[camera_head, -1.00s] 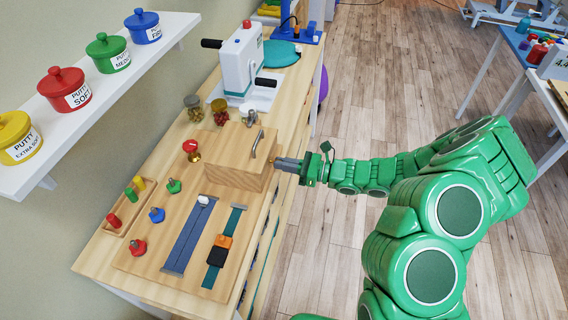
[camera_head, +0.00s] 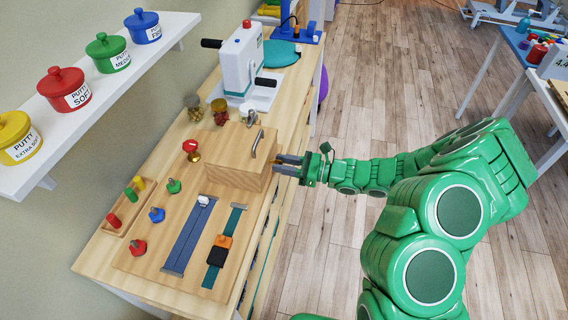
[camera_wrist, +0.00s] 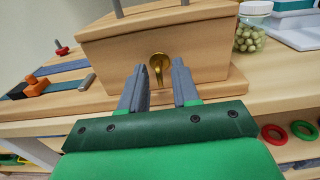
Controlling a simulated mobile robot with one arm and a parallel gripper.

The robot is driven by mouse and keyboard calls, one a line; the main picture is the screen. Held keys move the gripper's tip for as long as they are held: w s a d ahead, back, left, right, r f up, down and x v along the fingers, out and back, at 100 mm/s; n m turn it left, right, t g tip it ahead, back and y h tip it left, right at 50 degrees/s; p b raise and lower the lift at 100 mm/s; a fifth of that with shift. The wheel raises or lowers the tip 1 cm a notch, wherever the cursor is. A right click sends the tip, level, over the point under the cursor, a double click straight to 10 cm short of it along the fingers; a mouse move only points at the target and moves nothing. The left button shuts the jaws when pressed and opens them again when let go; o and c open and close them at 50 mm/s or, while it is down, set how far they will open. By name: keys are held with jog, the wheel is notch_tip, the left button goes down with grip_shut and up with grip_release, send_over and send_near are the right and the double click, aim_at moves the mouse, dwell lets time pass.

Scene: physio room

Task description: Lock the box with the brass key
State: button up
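The wooden box (camera_head: 239,158) stands closed on the board, with a metal handle on its lid. Its front face also shows in the wrist view (camera_wrist: 205,62). The brass key (camera_wrist: 160,66) sits at the lock on that face, its bow facing me; how far it is turned I cannot tell. My gripper (camera_wrist: 158,88) is open in front of the lock, one finger on each side of the key with gaps between. In the head view my gripper (camera_head: 287,165) is at the box's right side, where the key is hard to make out.
The box shares its board (camera_head: 150,252) with blue straps, an orange-and-black buckle (camera_head: 220,248) and several coloured knobs. Jars (camera_head: 220,112) stand behind it, and a white crank machine (camera_head: 242,65) farther back. A shelf with putty tubs (camera_head: 65,92) overhangs at left.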

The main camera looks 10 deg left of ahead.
jog(key=d, duration=0.8)
dwell(0.4)
jog(key=shift+a, duration=0.1)
dwell(0.4)
jog(key=s+r+n+g+h, duration=0.65)
jog(key=s+r+n, duration=0.65)
jog(key=s+r, duration=0.3)
jog(key=s+d+r+n+t+h, duration=0.2)
jog(key=s+d+h, duration=0.3)
jog(key=s+d, duration=0.3)
jog(key=s+d+r+n+t+h, duration=0.2)
jog(key=s+d+r+h, duration=0.2)
jog(key=d, duration=1)
jog(key=s+h, duration=0.2)
jog(key=s, duration=0.2)
jog(key=shift+d+r+n+t, duration=0.15)
jog(key=shift+r+n+t, duration=0.15)
jog(key=shift+n+t, duration=0.1)
jog(key=shift+h, duration=0.25)
